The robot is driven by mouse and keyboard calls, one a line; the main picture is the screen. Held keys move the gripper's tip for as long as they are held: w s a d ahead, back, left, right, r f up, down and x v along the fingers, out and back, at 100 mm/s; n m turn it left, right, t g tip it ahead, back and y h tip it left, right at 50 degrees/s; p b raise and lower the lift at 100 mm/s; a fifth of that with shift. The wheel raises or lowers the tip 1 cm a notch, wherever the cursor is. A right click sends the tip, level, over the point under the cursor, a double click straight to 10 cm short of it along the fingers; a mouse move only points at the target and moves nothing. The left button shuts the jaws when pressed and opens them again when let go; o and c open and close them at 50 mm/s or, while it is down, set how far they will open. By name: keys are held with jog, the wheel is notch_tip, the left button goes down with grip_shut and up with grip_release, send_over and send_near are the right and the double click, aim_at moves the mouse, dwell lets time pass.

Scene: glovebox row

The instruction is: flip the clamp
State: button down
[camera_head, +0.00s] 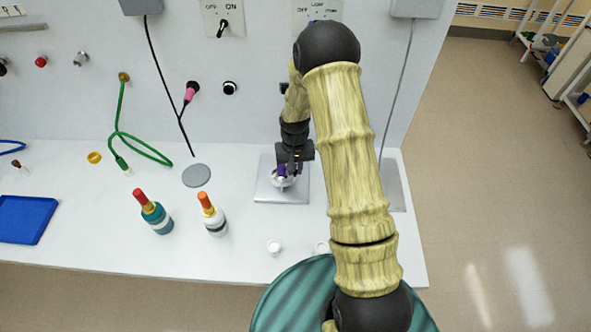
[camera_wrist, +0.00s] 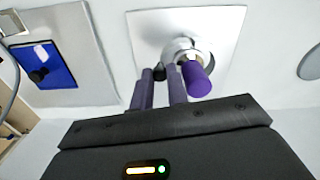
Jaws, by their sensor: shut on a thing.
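The clamp (camera_wrist: 197,78) has a thick purple grip and a white ring-shaped base on a light square plate (camera_wrist: 222,22). In the head view its purple part (camera_head: 282,170) shows just under my gripper (camera_head: 290,164), with the plate (camera_head: 265,194) around it on the bench. In the wrist view the two fingers of my gripper (camera_wrist: 161,72) are close together, with a small dark knob between their tips, just left of the purple grip. My gripper is shut on this part of the clamp. The fingers hide some of the clamp's base.
A grey disc (camera_head: 196,175), a green hose (camera_head: 120,133) and a blue tray (camera_head: 24,219) are farther left. A small white cup (camera_head: 274,247) stands near the front edge. The panel wall rises behind.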

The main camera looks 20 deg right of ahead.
dwell(0.4)
jog(key=c, duration=1.4)
grip_release()
jog(key=shift+o, duration=0.2)
